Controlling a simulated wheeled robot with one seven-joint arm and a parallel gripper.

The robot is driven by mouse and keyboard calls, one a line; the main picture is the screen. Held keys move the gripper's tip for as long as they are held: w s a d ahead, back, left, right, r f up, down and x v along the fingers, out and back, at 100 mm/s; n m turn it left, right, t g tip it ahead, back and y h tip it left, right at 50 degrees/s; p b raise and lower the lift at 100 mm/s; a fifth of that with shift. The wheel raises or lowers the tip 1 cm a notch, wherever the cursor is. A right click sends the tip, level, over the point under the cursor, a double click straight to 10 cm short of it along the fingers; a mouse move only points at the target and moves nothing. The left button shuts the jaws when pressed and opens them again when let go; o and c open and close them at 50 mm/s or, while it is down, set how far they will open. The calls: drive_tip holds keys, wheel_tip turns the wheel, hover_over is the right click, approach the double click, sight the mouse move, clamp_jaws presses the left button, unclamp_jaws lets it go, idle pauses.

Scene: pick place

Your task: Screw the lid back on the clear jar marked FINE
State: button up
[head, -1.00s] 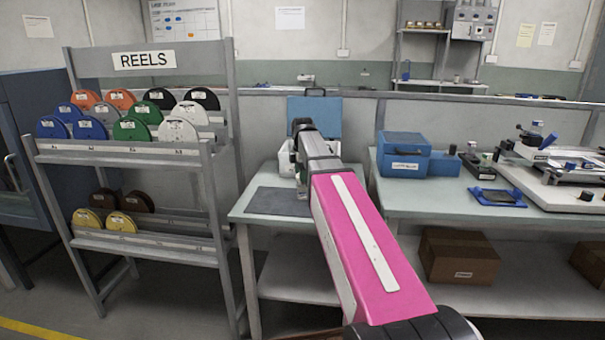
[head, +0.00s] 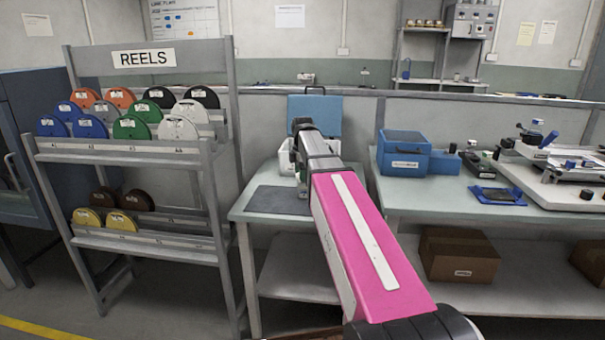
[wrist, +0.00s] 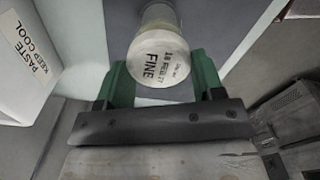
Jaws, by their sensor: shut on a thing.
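The pale, rounded jar marked FINE (wrist: 155,62) is at the top middle of the wrist view, with its dark lettering running sideways. My gripper (wrist: 162,80) has green fingers on both sides of it and is shut on it. A paler round end shows at its far side; I cannot tell whether this is the lid. The lower part is hidden behind my gripper. In the head view my gripper (head: 304,190) is above the left table by the dark mat (head: 268,200), and the jar cannot be made out there.
A white box marked PASTE KEEP COOL (wrist: 28,55) stands at the left of the wrist view. A blue case (head: 314,113) is behind my arm. A blue box (head: 403,153) is on the right bench. A reel rack (head: 130,148) stands at left.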

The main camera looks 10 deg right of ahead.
drive_tip(key=shift+f, duration=0.55)
idle(1.5)
drive_tip(key=shift+m, duration=2)
drive_tip(key=shift+w+m, duration=0.1)
drive_tip(key=shift+m, duration=1.9)
drive_tip(key=m, duration=0.3)
drive_tip(key=shift+w+d, duration=0.1)
drive_tip(key=shift+m, duration=0.5)
